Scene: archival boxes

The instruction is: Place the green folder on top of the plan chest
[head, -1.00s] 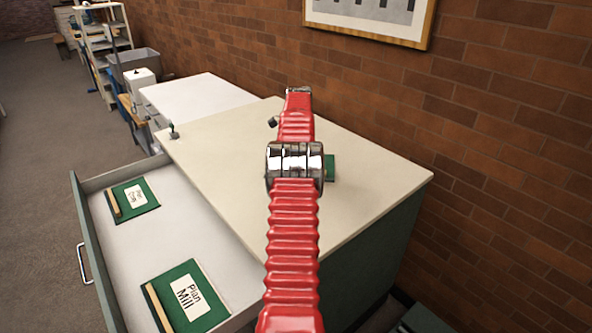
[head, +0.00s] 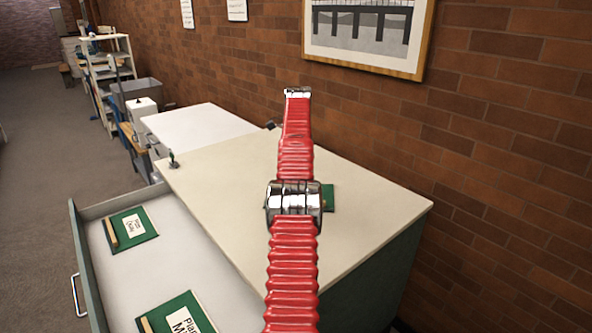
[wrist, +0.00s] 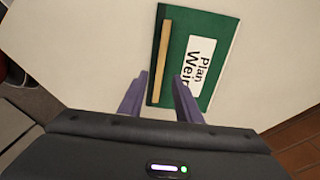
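A green folder (wrist: 203,40) with a white "Plan Weir" label and a wooden strip lies flat on the pale top of the plan chest (head: 375,190). In the head view only a small green piece of this folder (head: 328,198) shows; my red arm hides the rest. My gripper (wrist: 160,80) is open in the wrist view, its purple fingers spread at the folder's near end. The wooden strip runs between the fingers with gaps on both sides. The gripper is hidden behind my arm in the head view.
An open drawer (head: 185,250) of the chest holds two more green folders, one at the back (head: 134,229) and one in front (head: 178,316). A brick wall (head: 510,150) borders the right.

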